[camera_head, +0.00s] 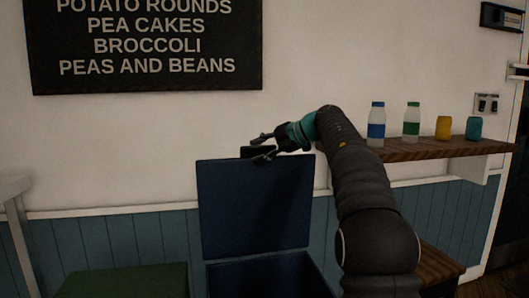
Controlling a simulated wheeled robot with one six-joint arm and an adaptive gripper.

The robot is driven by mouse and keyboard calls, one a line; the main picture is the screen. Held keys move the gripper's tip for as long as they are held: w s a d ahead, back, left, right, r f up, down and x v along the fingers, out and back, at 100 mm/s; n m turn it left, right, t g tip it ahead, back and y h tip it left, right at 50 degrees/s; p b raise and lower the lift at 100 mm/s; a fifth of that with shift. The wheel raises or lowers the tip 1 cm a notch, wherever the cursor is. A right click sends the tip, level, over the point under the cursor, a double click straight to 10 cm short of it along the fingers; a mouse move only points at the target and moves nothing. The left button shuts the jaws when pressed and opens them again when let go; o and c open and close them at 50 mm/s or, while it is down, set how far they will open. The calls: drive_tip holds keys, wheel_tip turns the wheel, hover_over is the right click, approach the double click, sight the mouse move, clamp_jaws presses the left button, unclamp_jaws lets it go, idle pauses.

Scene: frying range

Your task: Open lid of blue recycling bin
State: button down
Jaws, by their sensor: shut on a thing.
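The blue recycling bin (268,279) stands at the bottom centre, its opening uncovered. Its blue lid (250,210) is raised, standing about upright at the rear of the bin. A dark handle (258,152) sticks up from the lid's top edge. My gripper (263,148) is at that edge, its fingers shut on the handle. The exact finger contact is small and dark. The inside of the bin is dark and its lower part is out of frame.
A green lid (125,281) is at the lower left. A wooden shelf (440,149) on the right holds a blue-labelled bottle (376,124), a green-labelled bottle (411,121), a yellow can (443,128) and a teal can (473,128). A menu board (145,50) hangs on the wall.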

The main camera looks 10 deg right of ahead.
drive_tip(key=shift+w+a+f, duration=0.1)
drive_tip(key=shift+w+f, duration=0.3)
drive_tip(key=shift+f, duration=0.25)
drive_tip(key=c, duration=1.1)
unclamp_jaws()
drive_tip(key=shift+w+a, duration=0.1)
drive_tip(key=shift+r, duration=0.1)
